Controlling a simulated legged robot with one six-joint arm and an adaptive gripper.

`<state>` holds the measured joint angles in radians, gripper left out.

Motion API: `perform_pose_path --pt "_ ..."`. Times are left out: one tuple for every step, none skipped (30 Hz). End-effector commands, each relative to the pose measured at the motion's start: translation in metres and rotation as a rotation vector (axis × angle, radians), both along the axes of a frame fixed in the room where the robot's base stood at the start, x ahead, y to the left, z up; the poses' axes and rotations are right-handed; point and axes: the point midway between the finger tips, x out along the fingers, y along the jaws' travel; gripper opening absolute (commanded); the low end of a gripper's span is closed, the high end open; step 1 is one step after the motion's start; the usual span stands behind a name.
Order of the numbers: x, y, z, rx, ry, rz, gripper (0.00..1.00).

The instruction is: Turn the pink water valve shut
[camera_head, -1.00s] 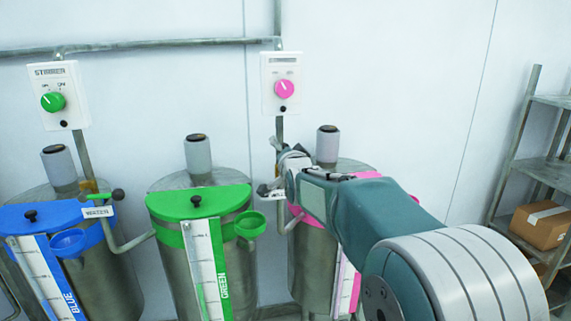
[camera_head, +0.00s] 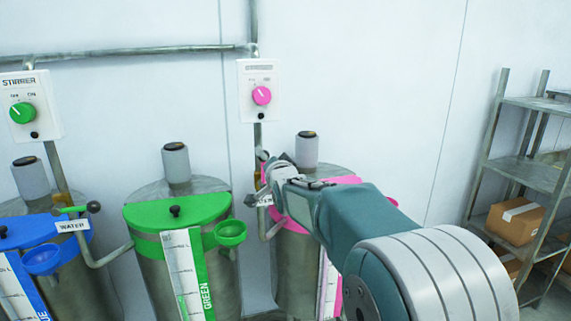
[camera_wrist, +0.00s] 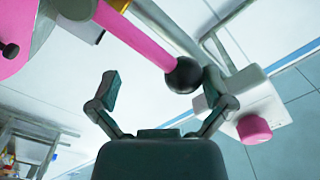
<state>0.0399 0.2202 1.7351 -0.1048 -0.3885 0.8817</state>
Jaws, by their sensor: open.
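The pink water valve's lever (camera_wrist: 138,38) shows in the wrist view as a pink bar running down to the right. It ends in a black ball (camera_wrist: 184,75). My gripper (camera_wrist: 162,88) is open, its two fingers apart, with the ball between them and closer to the right finger. I cannot tell whether that finger touches the ball. In the head view my gripper (camera_head: 274,178) is at the pipe beside the pink drum (camera_head: 297,262) and hides most of the valve.
A white stirrer box (camera_head: 259,105) with a pink knob (camera_head: 262,96) is on the wall above; the knob shows near the right finger in the wrist view (camera_wrist: 254,128). The green drum (camera_head: 150,264) stands left, a shelf rack (camera_head: 522,170) right.

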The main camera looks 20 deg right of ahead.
Motion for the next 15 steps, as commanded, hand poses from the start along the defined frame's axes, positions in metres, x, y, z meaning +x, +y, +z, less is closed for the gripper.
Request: perform_pose_path --pt "0.000 -0.004 -0.001 0.001 0.002 -0.002 1.00" --pt "0.000 -0.006 -0.001 -0.001 0.001 -0.001 1.00" --pt "0.000 -0.008 -0.002 0.001 0.003 -0.001 1.00" --pt "0.000 -0.009 -0.003 0.001 0.003 -0.001 1.00" --pt "0.000 -0.011 -0.003 0.000 0.004 -0.001 1.00" --pt "0.000 -0.012 -0.003 0.000 0.004 -0.001 1.00" --pt "0.000 -0.013 -0.004 0.001 0.004 -0.001 1.00" --pt "0.000 -0.013 -0.004 0.001 0.005 -0.002 1.00" --pt "0.000 -0.014 -0.004 0.002 0.006 -0.001 1.00" --pt "0.000 -0.014 -0.004 0.001 0.006 -0.001 1.00" --pt "0.000 -0.015 -0.005 0.001 0.006 -0.001 1.00" --pt "0.000 -0.017 -0.006 0.000 0.006 -0.001 1.00" --pt "0.000 -0.019 -0.006 0.000 0.006 -0.002 1.00" --pt "0.000 -0.020 -0.007 0.000 0.006 -0.003 1.00" --pt "0.000 -0.022 -0.008 0.001 0.005 -0.002 1.00"
